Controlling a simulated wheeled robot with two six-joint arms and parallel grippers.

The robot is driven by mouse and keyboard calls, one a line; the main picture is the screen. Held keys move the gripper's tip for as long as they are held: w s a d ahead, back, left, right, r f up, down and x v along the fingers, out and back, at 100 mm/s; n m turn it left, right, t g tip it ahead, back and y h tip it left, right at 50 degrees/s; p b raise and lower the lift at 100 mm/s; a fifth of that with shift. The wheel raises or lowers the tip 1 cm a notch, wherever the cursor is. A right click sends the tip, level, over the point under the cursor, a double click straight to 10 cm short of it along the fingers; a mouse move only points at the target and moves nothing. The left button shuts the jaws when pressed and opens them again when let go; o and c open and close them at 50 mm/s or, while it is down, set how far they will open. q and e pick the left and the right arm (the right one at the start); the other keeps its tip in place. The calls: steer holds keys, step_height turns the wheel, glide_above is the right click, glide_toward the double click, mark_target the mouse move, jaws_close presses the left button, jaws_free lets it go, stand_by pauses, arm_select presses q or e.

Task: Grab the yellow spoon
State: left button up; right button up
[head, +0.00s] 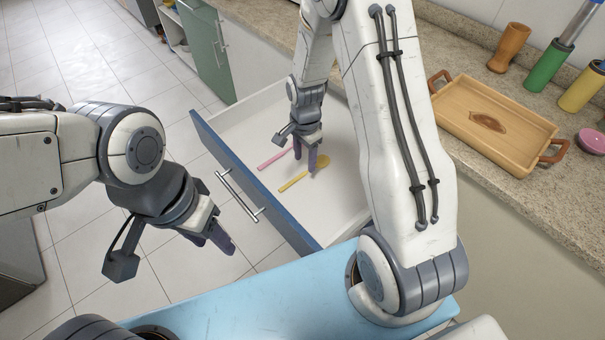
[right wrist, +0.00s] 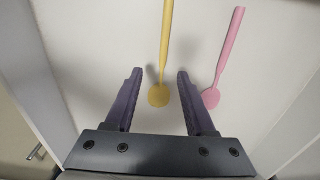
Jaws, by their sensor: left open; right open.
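The yellow spoon (head: 294,182) lies flat in the open drawer. In the right wrist view the yellow spoon (right wrist: 160,92) has its round bowl between the spread fingers, with the handle pointing away. My right gripper (head: 312,166) is open and empty, inside the drawer over the bowl end, which it partly hides in the head view; it also shows in the right wrist view (right wrist: 157,80). I cannot tell how high it is above the spoon. My left gripper (head: 226,243) is open and empty, outside the drawer by its blue front.
A pink spoon (head: 273,159) lies beside the yellow one, close to a right gripper finger in the wrist view. The drawer (head: 235,125) has white walls and a metal handle (head: 240,196). A wooden tray (head: 490,125) and several utensils stand on the counter (head: 540,205).

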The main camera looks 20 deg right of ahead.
mark_target(303, 173)
steer(key=f, duration=0.5)
steer(key=shift+w+a+f+p, duration=0.1)
steer(key=shift+a+f+p, duration=0.05)
steer(key=shift+a+p, duration=0.15)
jaws_close()
